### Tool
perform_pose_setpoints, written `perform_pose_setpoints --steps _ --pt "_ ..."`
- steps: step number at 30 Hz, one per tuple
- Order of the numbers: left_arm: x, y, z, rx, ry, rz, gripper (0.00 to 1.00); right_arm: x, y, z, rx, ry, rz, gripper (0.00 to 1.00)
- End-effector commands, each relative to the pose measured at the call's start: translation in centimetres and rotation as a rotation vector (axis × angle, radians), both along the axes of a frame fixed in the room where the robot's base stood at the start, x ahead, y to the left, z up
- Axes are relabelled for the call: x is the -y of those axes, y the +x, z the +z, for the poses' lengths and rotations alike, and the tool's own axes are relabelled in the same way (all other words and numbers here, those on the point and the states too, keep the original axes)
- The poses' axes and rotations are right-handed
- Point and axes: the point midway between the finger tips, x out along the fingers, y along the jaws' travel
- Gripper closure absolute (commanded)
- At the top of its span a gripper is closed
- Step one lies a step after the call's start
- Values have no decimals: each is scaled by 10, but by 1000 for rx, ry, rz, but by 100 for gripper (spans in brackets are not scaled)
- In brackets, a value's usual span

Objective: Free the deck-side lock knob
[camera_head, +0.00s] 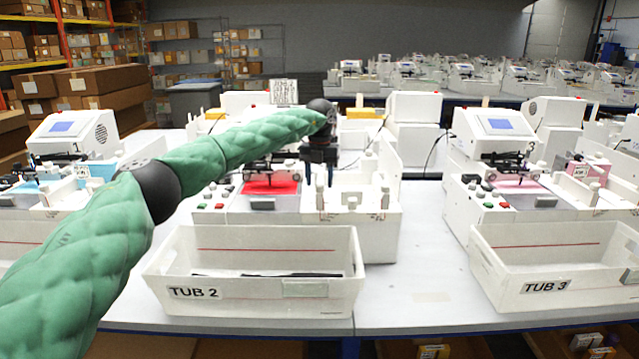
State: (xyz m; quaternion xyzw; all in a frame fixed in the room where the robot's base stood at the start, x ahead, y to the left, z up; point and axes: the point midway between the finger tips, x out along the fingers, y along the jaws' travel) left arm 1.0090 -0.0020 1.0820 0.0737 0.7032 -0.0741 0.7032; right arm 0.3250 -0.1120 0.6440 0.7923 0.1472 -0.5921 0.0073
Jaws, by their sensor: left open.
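The plotter in front of me is a white machine (375,225) with a red sheet (268,187) on its deck and a black carriage assembly at the back of that sheet. Small white posts and knob-like parts (352,203) stand on its right side; I cannot tell which one is the deck-side lock knob. My left gripper (319,181) is open, pointing down over the machine right of the red sheet, near these white parts. My right gripper is not in view.
A white bin labelled TUB 2 (255,308) stands in front of the machine with dark thin items inside. TUB 3 (550,300) stands to the right before another plotter (495,135). Bare table (425,270) lies between the tubs. Another plotter stands at left.

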Motion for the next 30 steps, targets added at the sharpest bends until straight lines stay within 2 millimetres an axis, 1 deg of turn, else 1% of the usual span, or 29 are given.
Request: perform_pose_setpoints --steps 1,6,9,13,17,26,30 --pt "0 0 5 1 0 0 52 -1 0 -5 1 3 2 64" --pt "0 1 31 3 -1 0 52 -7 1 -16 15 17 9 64" --pt "0 1 47 3 -1 1 52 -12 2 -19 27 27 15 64" --pt "0 1 61 2 0 0 52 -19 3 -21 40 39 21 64" --pt "0 0 66 1 0 0 52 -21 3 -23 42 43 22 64" --pt "0 1 65 3 -2 -20 52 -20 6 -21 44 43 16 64" --pt "12 15 66 77 -60 -51 52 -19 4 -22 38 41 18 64"
